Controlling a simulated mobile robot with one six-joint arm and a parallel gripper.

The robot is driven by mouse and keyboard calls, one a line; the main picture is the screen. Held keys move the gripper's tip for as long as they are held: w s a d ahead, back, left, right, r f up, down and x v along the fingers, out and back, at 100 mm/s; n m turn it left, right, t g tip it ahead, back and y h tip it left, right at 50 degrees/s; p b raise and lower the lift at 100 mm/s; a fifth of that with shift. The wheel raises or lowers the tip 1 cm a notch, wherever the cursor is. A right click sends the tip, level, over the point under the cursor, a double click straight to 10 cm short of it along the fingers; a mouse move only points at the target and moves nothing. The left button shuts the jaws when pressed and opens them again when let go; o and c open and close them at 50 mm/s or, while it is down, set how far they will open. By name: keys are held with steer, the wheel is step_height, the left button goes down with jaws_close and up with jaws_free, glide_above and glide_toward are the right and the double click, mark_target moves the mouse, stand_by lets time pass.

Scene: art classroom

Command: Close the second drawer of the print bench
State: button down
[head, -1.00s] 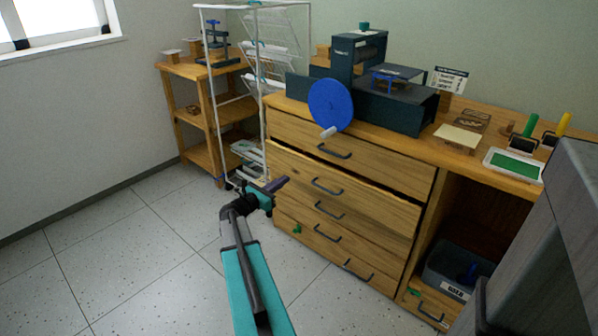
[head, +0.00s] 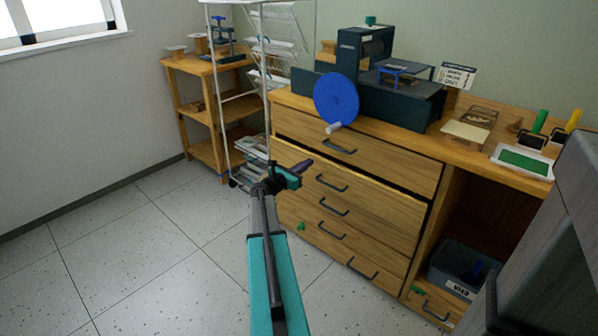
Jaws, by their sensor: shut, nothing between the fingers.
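The print bench (head: 452,185) is wooden, with a column of several drawers under its left part. The second drawer (head: 375,200) from the top stands out a little, with a dark gap along its top edge. Its dark handle (head: 332,184) is on its front. The top drawer (head: 390,165) looks flush. My gripper (head: 303,168) is shut and empty. In the picture it is just left of the second drawer's handle, over the left part of that drawer's front. I cannot tell whether it touches the drawer.
A blue-wheeled press (head: 336,98) stands on the bench top. A white wire rack (head: 262,85) and a wooden shelf (head: 186,105) stand to the left. A grey bin (head: 458,266) sits in the open bay at right. The floor (head: 150,255) at left is clear.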

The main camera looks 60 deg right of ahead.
steer(key=shift+x, duration=1.15)
steer(key=shift+w, duration=0.15)
